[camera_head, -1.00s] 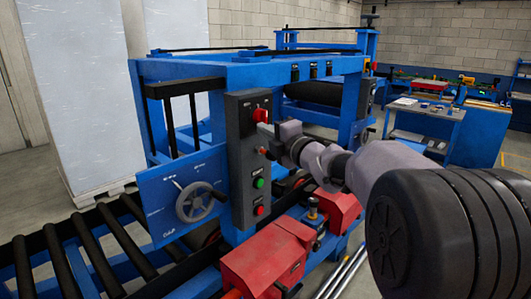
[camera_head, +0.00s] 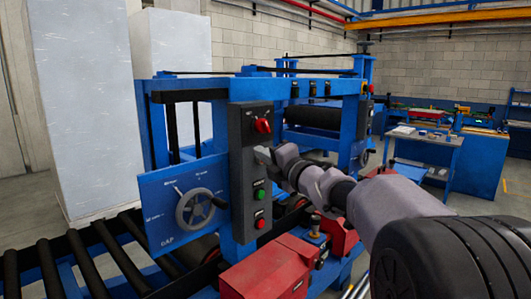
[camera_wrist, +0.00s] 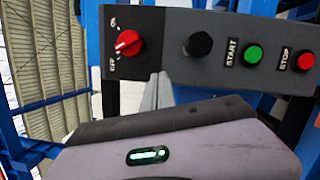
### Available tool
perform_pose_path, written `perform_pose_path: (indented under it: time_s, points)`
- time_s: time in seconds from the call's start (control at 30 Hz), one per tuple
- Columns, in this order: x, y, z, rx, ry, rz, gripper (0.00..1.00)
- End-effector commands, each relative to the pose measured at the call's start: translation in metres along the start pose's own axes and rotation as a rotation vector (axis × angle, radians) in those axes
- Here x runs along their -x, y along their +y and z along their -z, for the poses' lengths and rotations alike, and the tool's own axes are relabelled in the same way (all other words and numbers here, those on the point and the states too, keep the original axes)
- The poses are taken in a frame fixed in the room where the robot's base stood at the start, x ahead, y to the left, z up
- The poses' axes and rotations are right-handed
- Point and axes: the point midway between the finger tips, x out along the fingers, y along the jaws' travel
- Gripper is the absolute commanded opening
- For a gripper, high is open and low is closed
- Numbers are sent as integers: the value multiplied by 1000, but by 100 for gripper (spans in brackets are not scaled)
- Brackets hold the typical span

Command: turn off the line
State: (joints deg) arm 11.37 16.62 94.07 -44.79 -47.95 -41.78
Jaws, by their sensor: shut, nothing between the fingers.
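The dark grey control box (camera_head: 245,160) is fixed upright on the blue machine frame. Its red rotary switch (camera_head: 262,126) is at the top; in the wrist view the switch (camera_wrist: 128,43) sits between the ON and OFF labels, and I cannot tell for sure which one it points at. The wrist view also shows a black knob (camera_wrist: 198,44), a green START button (camera_wrist: 253,54) and a red STOP button (camera_wrist: 305,61). My gripper (camera_head: 266,154) is shut and empty, in front of the box just below the red switch, apart from the switch and buttons.
A blue plate with a handwheel (camera_head: 195,208) is left of the box. Roller conveyors (camera_head: 85,260) run at lower left. Red motor housings (camera_head: 270,272) sit below my arm. A tall pale panel stack (camera_head: 90,100) stands behind. A blue work table (camera_head: 425,140) is at right.

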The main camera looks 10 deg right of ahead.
Motion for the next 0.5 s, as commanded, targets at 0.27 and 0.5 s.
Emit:
perform_pose_path:
  time_s: [0.27,0.5]
  points:
    - [63,4,-4,1,-5,-3,0]
    - [83,1,-3,1,-3,-3,0]
